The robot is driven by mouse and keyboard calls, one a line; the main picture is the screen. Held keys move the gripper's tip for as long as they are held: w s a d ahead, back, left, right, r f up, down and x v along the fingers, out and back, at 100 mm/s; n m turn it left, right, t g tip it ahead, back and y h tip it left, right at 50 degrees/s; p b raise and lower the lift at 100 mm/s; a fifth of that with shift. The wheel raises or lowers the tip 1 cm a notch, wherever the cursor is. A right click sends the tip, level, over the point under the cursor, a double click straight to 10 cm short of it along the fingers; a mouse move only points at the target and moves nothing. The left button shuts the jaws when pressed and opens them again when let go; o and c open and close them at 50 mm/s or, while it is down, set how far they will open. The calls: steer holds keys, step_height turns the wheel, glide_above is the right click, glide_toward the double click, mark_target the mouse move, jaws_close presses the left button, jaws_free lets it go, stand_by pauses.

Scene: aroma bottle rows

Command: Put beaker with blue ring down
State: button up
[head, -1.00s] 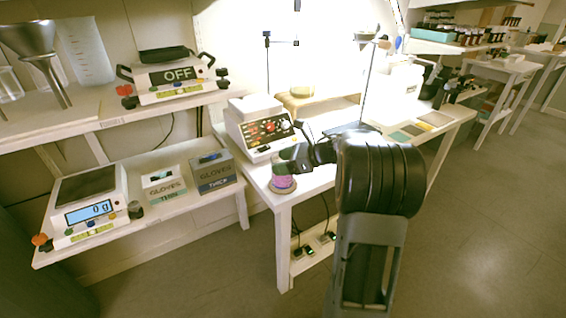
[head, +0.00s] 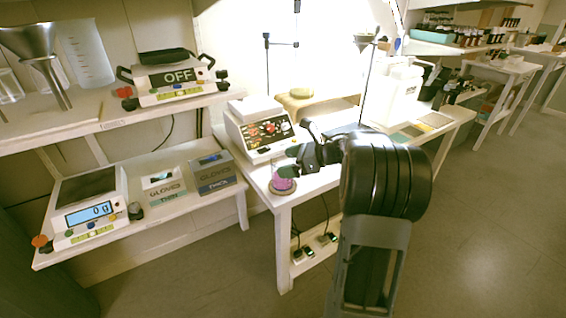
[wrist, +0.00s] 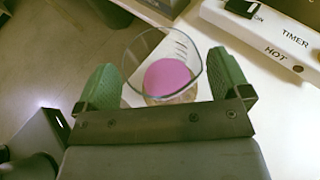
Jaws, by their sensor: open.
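A clear glass beaker (wrist: 135,62) with pink liquid (wrist: 168,77) stands upright on a round brown coaster (wrist: 182,97) in the wrist view. In the head view the beaker (head: 281,184) and coaster (head: 285,191) are at the front left corner of the white table, partly behind my gripper. No blue ring can be made out on it. My gripper (wrist: 163,62) is open, its green fingers on either side of the beaker, with gaps showing. In the head view my gripper (head: 290,168) is at the beaker's upper part.
A white hot-plate device (head: 262,128) stands just behind the beaker. A scale (head: 88,205) and glove boxes (head: 212,172) are on the lower shelf to the left. The table's front edge is close to the beaker. Flat coloured pads (head: 410,131) lie to the right.

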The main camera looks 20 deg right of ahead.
steer(key=p+v, duration=0.1)
steer(key=v, duration=0.8)
steer(key=w+a+r+m+t+h, duration=0.2)
steer(key=w+r+m+t+h, duration=0.3)
steer(key=m, duration=0.6)
steer(key=w+a+r+m+t+h, duration=0.15)
steer(key=m+h, duration=0.45)
steer(key=m, duration=0.6)
steer(key=s+a+f+m+g, duration=0.6)
steer(key=s+a+f+m, duration=0.1)
steer(key=s+m, duration=0.4)
steer(key=s+a+f+m+g, duration=0.6)
steer(key=s+a+f+m, duration=0.1)
steer(key=s+m, duration=0.4)
steer(key=shift+s+a+m, duration=0.2)
steer(key=shift+a+m, duration=0.4)
steer(key=shift+m, duration=0.1)
